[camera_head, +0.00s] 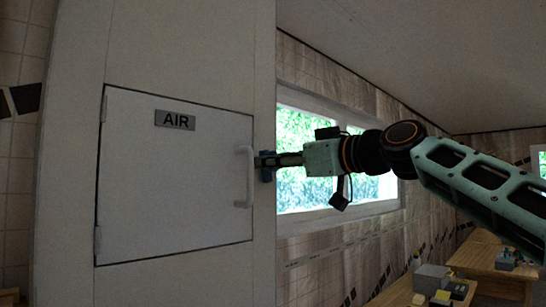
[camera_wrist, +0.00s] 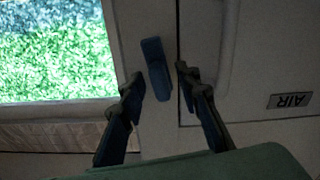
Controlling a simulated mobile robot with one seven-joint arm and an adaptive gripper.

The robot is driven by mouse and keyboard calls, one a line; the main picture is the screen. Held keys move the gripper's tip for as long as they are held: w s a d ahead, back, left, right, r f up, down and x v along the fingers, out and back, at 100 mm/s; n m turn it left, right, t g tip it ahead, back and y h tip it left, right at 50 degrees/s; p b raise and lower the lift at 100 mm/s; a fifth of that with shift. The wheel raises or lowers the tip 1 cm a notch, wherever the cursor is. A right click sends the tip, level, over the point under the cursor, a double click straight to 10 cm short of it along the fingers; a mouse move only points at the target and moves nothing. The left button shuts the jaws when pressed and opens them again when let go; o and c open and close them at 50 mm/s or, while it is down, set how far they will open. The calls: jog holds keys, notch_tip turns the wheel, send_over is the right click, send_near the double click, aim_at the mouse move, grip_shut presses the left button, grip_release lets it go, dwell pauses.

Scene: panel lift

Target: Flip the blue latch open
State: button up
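The blue latch (camera_wrist: 156,66) is a small upright bar on the panel's frame, beside the door's edge. In the head view the blue latch (camera_head: 266,174) shows only in part, behind my gripper's fingers. My gripper (camera_wrist: 158,77) is open, with one fingertip on each side of the latch's lower part in the wrist view. No contact with the latch is visible, and depth is hard to judge. In the head view my gripper (camera_head: 270,161) reaches the latch from the right. The white panel door (camera_head: 170,190) is shut.
A white handle (camera_head: 243,177) stands out from the door just left of my gripper. An AIR sign (camera_head: 175,120) is on the door. A window (camera_head: 300,195) lies behind my arm. Wooden tables with boxes (camera_head: 432,278) stand at the lower right.

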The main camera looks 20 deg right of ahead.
jog(key=shift+w, duration=0.15)
grip_shut()
jog(key=shift+w+d+m, duration=0.1)
jog(key=shift+d+m, duration=0.2)
jog(key=shift+m, duration=0.9)
grip_release()
jog(key=v, duration=1.2)
